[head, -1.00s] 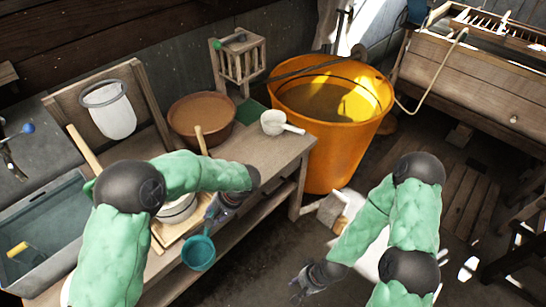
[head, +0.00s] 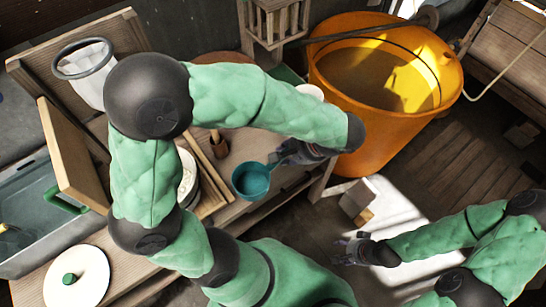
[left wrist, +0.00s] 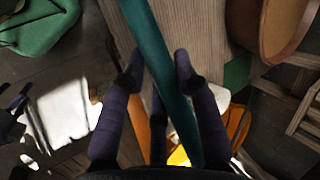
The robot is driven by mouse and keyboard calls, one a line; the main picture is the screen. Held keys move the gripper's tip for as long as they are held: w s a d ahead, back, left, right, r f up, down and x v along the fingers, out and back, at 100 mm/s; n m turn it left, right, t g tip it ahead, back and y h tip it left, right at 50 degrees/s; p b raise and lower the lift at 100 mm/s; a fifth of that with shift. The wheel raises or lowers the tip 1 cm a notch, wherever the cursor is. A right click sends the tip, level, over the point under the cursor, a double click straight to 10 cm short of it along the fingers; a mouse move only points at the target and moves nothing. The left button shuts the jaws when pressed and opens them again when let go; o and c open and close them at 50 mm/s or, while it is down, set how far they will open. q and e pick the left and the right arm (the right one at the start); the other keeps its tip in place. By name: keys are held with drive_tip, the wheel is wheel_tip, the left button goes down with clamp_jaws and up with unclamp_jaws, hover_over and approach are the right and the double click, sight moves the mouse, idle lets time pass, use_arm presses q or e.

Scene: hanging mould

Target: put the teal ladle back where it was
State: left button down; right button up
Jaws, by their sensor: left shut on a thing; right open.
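The teal ladle (head: 251,181) is in the grip of my left gripper (head: 302,152), at the front edge of the wooden bench. In the head view its bowl shows to the left of the gripper, with its opening toward the camera. My left forearm hides part of the bench top. My right gripper (head: 352,250) is open and empty, low over the floor, away from the bench.
The orange bucket (head: 440,120) stands beyond the bench's right end, a slatted wooden rack (head: 272,22) behind.

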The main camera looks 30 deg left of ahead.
use_arm(q)
drive_tip(key=shift+w+a+f+b, duration=0.8)
drive_tip(key=shift+w+f+b, duration=0.2)
drive_tip(key=shift+w+f, duration=1.1)
drive_tip(key=shift+w+a+f+b, duration=0.75)
drive_tip(key=shift+w+f+b, duration=0.2)
drive_tip(key=shift+w+f, duration=1.2)
drive_tip(key=shift+w+a+f+b, duration=0.8)
drive_tip(key=shift+w+f+b, duration=0.2)
drive_tip(key=shift+w+f, duration=1.1)
drive_tip(key=shift+f, duration=0.15)
drive_tip(key=c, duration=0.9)
unclamp_jaws()
drive_tip(key=shift+c, duration=0.2)
